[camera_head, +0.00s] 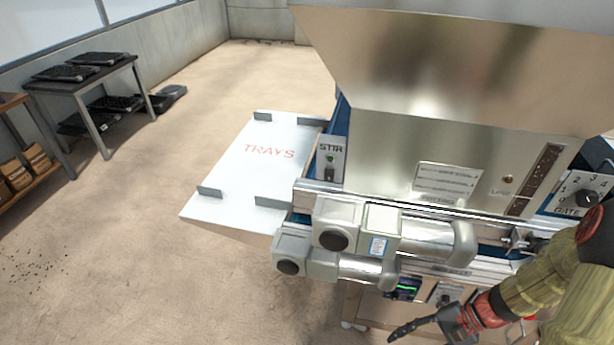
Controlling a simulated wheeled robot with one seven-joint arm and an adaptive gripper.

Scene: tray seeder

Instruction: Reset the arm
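My gripper (424,328) is at the bottom edge of the picture, right of the middle. It is dark with a red wrist part and hangs in front of the lower part of the seeder machine. One dark finger points left. The rest is partly cut off, so its opening is unclear, and I see nothing held in it. My arm (574,304) comes in from the right edge with an olive covering. The tray seeder (390,165) has a large metal hopper, a STIR switch (330,165) and a GATE dial (587,198).
A white plate marked TRAYS (235,175) juts out left of the machine and holds no tray. Grey motors (375,238) stick out at the machine's front, above my gripper. A table (85,85) with black trays stands at the upper left. The floor between is mostly clear.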

